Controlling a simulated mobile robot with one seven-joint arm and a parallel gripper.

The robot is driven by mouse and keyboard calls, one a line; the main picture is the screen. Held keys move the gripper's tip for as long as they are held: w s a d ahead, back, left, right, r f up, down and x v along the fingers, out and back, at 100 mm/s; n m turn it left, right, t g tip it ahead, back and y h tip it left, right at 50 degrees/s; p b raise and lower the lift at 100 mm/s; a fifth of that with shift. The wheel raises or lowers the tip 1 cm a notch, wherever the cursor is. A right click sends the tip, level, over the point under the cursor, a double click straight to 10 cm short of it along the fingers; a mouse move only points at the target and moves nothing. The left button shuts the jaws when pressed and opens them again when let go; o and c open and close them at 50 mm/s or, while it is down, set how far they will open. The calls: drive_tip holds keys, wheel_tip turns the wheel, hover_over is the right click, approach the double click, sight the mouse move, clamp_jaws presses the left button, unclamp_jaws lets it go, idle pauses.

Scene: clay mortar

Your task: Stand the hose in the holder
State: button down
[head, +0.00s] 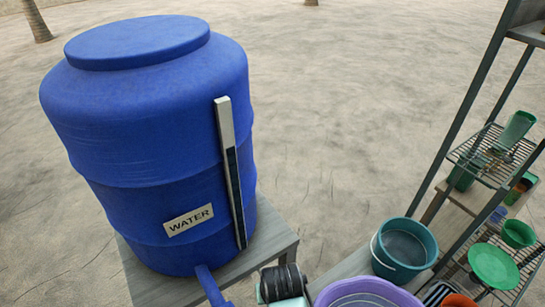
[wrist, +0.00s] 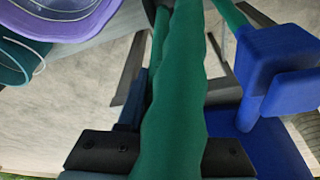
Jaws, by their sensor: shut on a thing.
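The green hose (wrist: 172,85) runs up through the middle of the wrist view. My gripper (wrist: 165,153) is shut on it, with a black finger on either side of its lower part. The hose's far end goes out at the top edge of the wrist view. Another green length (wrist: 230,14) shows at the upper right, beside a blue blocky fitting (wrist: 280,60). I cannot make out the holder for certain in either view. Neither the hose nor my gripper can be made out clearly in the head view.
A blue water tank (head: 150,130) stands on a grey table (head: 265,240). A teal bucket (head: 403,248) and a purple tub (head: 330,292) are at the lower right, near a metal rack (head: 452,155) with green dishes. The purple tub also shows in the wrist view (wrist: 75,28). Open sandy ground lies behind.

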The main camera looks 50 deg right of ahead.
wheel_tip(320, 180, down, 11)
drive_tip(key=b, duration=0.6)
drive_tip(key=shift+r, duration=0.2)
unclamp_jaws()
idle(0.4)
drive_tip(key=p+v, duration=1.1)
drive_tip(key=shift+w+d+p, duration=0.2)
drive_tip(key=shift+w+p, duration=0.05)
drive_tip(key=shift+p, duration=0.05)
idle(0.8)
